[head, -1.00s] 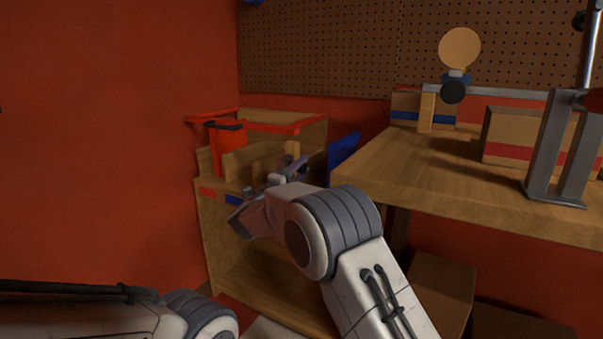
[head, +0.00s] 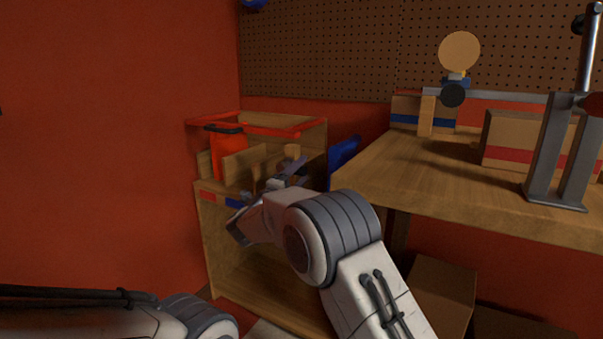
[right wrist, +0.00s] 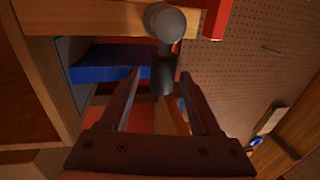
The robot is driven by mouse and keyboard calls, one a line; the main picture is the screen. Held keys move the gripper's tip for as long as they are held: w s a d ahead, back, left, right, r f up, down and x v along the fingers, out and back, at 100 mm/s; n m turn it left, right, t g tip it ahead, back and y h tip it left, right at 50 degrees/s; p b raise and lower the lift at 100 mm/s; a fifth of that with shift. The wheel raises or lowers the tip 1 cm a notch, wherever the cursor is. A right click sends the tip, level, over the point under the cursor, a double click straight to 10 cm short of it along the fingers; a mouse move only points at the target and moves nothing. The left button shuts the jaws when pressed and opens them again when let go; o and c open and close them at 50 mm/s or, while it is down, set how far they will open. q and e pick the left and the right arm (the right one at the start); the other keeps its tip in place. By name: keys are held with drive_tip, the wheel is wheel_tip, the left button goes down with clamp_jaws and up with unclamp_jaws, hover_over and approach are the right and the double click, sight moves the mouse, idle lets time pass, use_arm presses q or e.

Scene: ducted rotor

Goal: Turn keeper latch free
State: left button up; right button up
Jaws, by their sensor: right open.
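My right gripper (head: 288,174) is at the front right of a wooden cabinet with red rails (head: 316,150). It also shows in the right wrist view (right wrist: 158,82), with its two dark fingers apart and nothing held. Beyond the fingertips, a grey round knob on a dark stem (right wrist: 165,24) stands in front of a wooden board. It may be the keeper latch; I cannot tell for sure. The stem's lower end appears between the fingertips; I cannot tell whether they touch it. In the head view, my wrist and fingers hide this spot. My left gripper is out of view.
A red upright piece (head: 226,155) stands in the cabinet top. A blue panel (head: 343,152) is at its right side. The workbench (head: 440,172) to the right carries a metal stand (head: 552,150), an amber disc (head: 459,50) and boxes. Cardboard boxes (head: 440,285) are below.

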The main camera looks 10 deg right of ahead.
drive_tip(key=p+v, duration=0.2)
drive_tip(key=v, duration=0.8)
drive_tip(key=shift+f, duration=0.1)
